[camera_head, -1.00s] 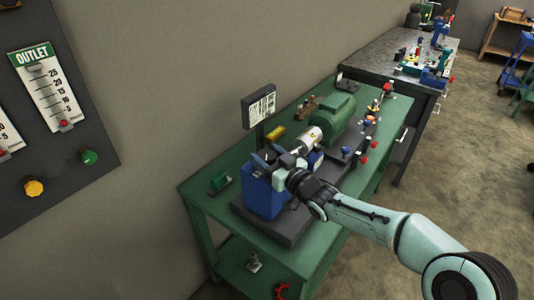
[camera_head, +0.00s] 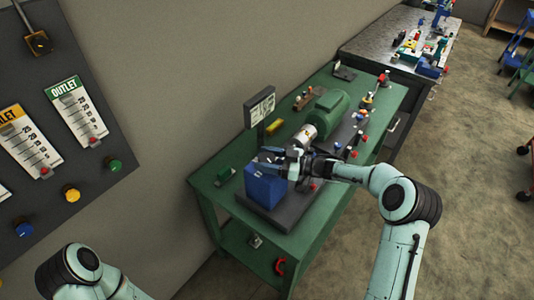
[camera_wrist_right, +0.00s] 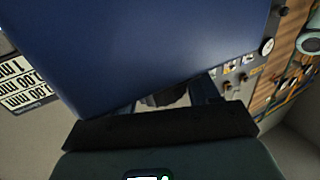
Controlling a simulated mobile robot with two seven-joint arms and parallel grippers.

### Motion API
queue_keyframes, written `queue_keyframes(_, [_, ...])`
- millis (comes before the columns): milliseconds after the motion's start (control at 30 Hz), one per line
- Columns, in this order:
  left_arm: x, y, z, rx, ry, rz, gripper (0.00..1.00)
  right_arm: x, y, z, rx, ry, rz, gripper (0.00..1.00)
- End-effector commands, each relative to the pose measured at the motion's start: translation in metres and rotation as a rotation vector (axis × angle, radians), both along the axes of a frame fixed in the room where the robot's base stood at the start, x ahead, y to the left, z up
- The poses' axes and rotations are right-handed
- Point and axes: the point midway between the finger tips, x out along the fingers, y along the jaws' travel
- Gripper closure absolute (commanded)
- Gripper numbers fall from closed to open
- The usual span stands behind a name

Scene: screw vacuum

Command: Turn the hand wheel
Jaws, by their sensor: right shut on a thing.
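The blue housing (camera_head: 265,186) of the pump machine stands at the near end of the green table. My right gripper (camera_head: 278,160) is at the top of this housing and is shut on a part there that its fingers mostly hide. In the right wrist view the blue surface (camera_wrist_right: 150,45) fills much of the picture, close to the gripper, and a small grey rounded part (camera_wrist_right: 170,97) shows beyond the dark gripper bar. I cannot make out a hand wheel clearly. My left arm shows at the lower left, but its gripper is out of view.
A green motor (camera_head: 323,116) and a silver cylinder (camera_head: 304,137) lie behind the gripper on the green table (camera_head: 228,170). A sign (camera_head: 260,107) stands by the wall. A red curved part (camera_head: 280,266) hangs low at the table. A gauge panel (camera_head: 100,105) is at the left.

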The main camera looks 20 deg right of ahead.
Motion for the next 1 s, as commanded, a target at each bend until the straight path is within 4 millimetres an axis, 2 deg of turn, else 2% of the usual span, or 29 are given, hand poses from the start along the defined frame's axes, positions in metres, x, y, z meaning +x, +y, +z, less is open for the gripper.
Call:
queue_keyframes(33, [0.0032,0.0000,0.0025,0.000,-0.003,0.000,0.57,0.0030,-0.0005,0.0052,0.002,-0.010,0.013,0.70])
queue_keyframes(667, [0.0065,0.0001,0.0051,0.000,-0.007,0.000,0.57,0.0015,0.0000,0.0048,0.004,-0.011,0.065,0.70])
queue_keyframes(700, [0.0066,0.0000,0.0051,0.000,-0.007,0.000,0.57,0.0015,0.0001,0.0049,0.004,-0.011,0.065,0.37])
queue_keyframes(767, [0.0066,0.0000,0.0051,0.000,-0.007,0.000,0.57,0.0015,0.0001,0.0047,0.004,-0.011,0.065,0.19])
queue_keyframes(1000, [0.0063,0.0001,0.0049,0.000,-0.007,0.000,0.57,0.0007,0.0000,0.0024,0.003,-0.006,0.066,0.19])
